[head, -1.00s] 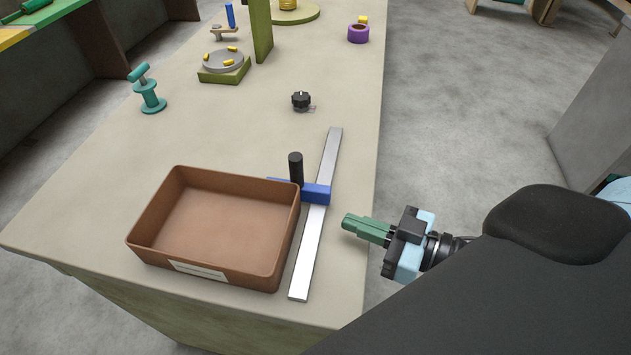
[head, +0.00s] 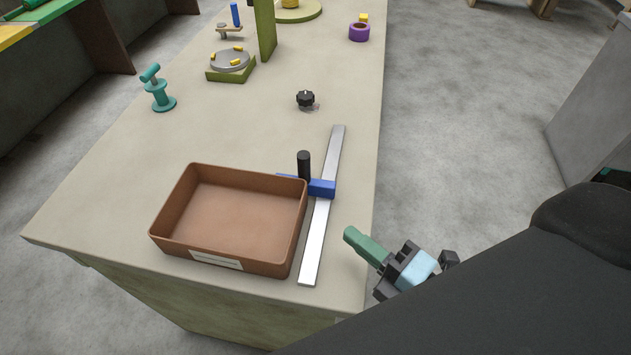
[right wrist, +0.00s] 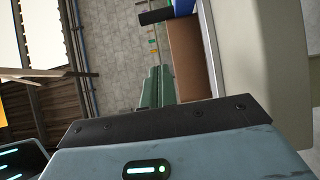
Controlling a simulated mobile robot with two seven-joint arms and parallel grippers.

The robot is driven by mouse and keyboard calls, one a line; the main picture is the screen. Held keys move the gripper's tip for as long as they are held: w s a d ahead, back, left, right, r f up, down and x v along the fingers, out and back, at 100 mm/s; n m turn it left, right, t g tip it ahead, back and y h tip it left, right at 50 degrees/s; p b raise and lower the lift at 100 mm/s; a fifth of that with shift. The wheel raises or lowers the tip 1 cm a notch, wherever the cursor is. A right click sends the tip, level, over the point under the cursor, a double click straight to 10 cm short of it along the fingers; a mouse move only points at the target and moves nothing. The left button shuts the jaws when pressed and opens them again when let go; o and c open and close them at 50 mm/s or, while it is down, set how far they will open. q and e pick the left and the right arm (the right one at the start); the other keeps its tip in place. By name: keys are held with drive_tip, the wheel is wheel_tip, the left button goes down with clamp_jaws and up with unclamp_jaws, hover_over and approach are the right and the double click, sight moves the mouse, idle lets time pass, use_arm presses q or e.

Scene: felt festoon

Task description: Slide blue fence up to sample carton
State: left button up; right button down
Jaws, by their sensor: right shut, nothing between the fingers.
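The blue fence (head: 321,188) sits across a silver rail (head: 319,233) near the right edge of the table, with a black upright knob (head: 304,165) on it. A brown open box with a white label (head: 157,237), the only carton-like thing here, stands left of the rail. The fence reaches behind the box's far right corner; I cannot tell whether they touch. My right gripper (head: 350,234), with green fingers, is shut and empty, right of the rail. In the right wrist view the fingers (right wrist: 157,86) are together, apart from the blue fence (right wrist: 184,8). My left gripper is out of view.
A black knob (head: 306,98) lies beyond the rail. A teal stand (head: 161,96), a round grey dish on a green base (head: 230,62) and a purple ring (head: 359,33) are farther back. The table (head: 120,165) is clear left of the box.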

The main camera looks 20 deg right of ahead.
sight(304, 174)
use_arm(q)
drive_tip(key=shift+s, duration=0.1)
